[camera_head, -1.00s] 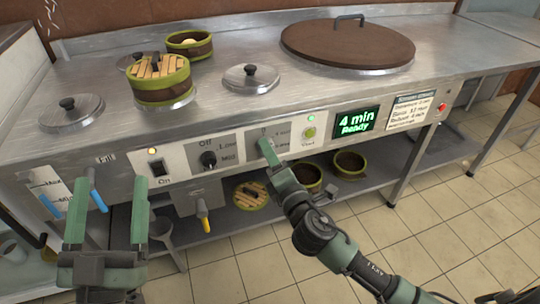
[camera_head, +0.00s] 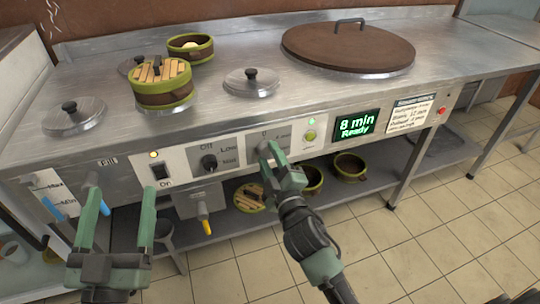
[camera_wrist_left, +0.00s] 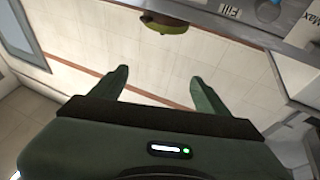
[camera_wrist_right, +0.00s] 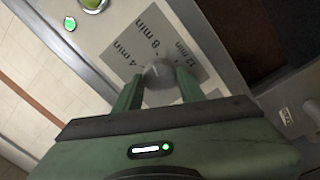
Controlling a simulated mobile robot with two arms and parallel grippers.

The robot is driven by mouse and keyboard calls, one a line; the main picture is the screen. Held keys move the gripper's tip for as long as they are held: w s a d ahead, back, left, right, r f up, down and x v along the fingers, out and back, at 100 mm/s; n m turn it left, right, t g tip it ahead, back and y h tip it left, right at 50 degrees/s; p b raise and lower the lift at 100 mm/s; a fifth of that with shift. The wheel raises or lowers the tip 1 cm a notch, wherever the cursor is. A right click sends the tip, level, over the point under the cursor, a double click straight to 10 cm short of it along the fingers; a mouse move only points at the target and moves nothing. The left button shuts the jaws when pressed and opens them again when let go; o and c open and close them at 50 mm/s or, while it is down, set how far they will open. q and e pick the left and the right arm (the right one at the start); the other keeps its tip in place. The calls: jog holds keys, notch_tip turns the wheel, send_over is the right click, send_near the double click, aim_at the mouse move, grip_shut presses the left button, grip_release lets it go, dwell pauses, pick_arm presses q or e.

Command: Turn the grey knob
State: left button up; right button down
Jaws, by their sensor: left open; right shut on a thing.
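The grey knob (camera_wrist_right: 160,75) is on the front panel, on a grey plate (camera_wrist_right: 125,35) marked 4 min, 8 min and 12 min. In the head view the knob (camera_head: 263,149) is partly covered by my right gripper (camera_head: 270,154). My right gripper, also in the right wrist view (camera_wrist_right: 160,95), is shut on the knob, with a finger on each side. The display (camera_head: 357,124) reads "8 min Ready". My left gripper (camera_head: 120,198) is open and empty in front of the panel's left part; its fingers also show in the left wrist view (camera_wrist_left: 160,85).
A black knob (camera_head: 209,161) marked Off, Low and a switch (camera_head: 160,171) sit left of the grey knob. A green button (camera_head: 310,136) is to its right. Steamer baskets (camera_head: 163,84), pot lids (camera_head: 252,82) and a large brown lid (camera_head: 348,45) stand on the counter.

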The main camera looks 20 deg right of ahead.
pick_arm(q)
jog(key=shift+w+a+f+g+y+p, duration=0.2)
jog(key=shift+f+g, duration=0.35)
jog(key=shift+f, duration=0.4)
jog(key=shift+w+d+f+g+y+p, duration=0.1)
jog(key=shift+w+f+g+y, duration=0.15)
jog(key=shift+f+g, duration=0.5)
pick_arm(e)
jog(key=shift+m, duration=1.1)
pick_arm(q)
jog(key=shift+f, duration=0.15)
pick_arm(e)
jog(key=c, duration=0.9)
grip_release()
jog(key=shift+o, duration=0.2)
jog(key=shift+s+f, duration=0.1)
jog(key=shift+s, duration=0.2)
pick_arm(q)
jog(key=shift+s+a+f+g+y+p, duration=0.15)
jog(key=shift+f+g, duration=0.25)
jog(key=shift+f, duration=0.45)
jog(key=shift+w+a+f+g+y+p, duration=0.15)
jog(key=shift+f+g+y+p, duration=0.2)
jog(key=shift+f, duration=0.55)
jog(key=shift+s+a+f+g+y+p, duration=0.15)
jog(key=shift+f+g, duration=0.3)
jog(key=shift+f, duration=0.4)
pick_arm(e)
jog(key=s, duration=0.7)
jog(key=shift+f, duration=0.2)
